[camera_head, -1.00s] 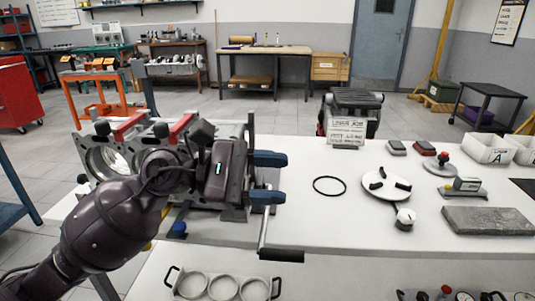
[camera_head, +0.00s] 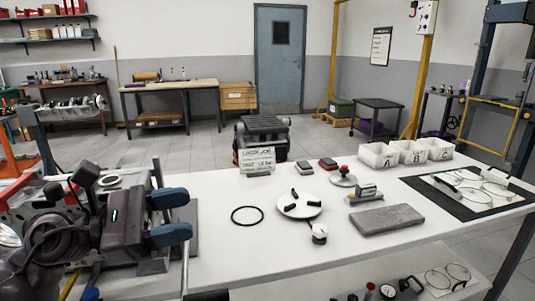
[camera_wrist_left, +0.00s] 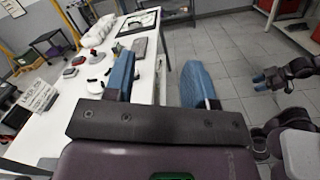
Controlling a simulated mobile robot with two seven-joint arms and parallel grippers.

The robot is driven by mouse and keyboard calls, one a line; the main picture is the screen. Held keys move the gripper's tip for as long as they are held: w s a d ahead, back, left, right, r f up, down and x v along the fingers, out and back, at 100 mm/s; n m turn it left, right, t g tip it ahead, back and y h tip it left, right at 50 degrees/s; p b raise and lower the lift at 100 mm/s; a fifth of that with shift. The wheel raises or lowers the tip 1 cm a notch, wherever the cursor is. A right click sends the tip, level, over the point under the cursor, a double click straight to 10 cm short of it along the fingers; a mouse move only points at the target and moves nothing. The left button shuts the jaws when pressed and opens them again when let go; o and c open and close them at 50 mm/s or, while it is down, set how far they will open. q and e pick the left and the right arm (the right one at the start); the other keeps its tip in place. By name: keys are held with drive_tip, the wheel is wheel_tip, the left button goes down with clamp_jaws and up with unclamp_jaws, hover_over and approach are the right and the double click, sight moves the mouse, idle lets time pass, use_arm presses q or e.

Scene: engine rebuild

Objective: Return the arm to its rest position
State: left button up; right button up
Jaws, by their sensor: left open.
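My left gripper (camera_head: 172,216) is open and empty at the left end of the white table in the head view. It is in front of the engine fixture (camera_head: 150,180), which it partly hides. In the left wrist view, its two blue fingers (camera_wrist_left: 160,82) stand wide apart with nothing between them. The white table (camera_wrist_left: 75,105) lies below and to the left there. My right gripper (camera_wrist_left: 268,78) shows small at the right of the left wrist view, over the floor. Its opening is too small to judge.
On the table (camera_head: 270,245) are a black ring (camera_head: 247,215), a white round plate (camera_head: 299,204), a grey slab (camera_head: 387,219) and lettered white bins (camera_head: 378,154). Open floor lies beyond.

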use_arm(q)
drive_tip(key=s+a+f+n+t+y+p, duration=0.2)
drive_tip(key=a+f+n+t+y, duration=0.25)
drive_tip(key=n, duration=0.75)
drive_tip(key=s+a+f+n+t+y+p, duration=0.25)
drive_tip(key=f+n+t, duration=0.25)
drive_tip(key=n, duration=0.7)
drive_tip(key=s+a+f+n+t+y+p, duration=0.1)
drive_tip(key=a+f+n+t+y, duration=0.35)
drive_tip(key=n, duration=0.75)
drive_tip(key=s+f+n+g+y+p, duration=0.3)
drive_tip(key=s+f+n+g+y, duration=0.3)
drive_tip(key=s+f+n, duration=1.2)
wheel_tip(320, 180, down, 2)
drive_tip(key=g, duration=0.3)
drive_tip(key=shift+s+d+f+y, duration=0.15)
drive_tip(key=shift+s+f+y, duration=0.1)
drive_tip(key=shift+s+y, duration=0.15)
use_arm(e)
wheel_tip(320, 180, up, 7)
drive_tip(key=t, duration=0.1)
drive_tip(key=shift+r, duration=0.2)
drive_tip(key=shift+w+r, duration=0.35)
drive_tip(key=shift+w, duration=0.05)
drive_tip(key=shift+s, duration=0.1)
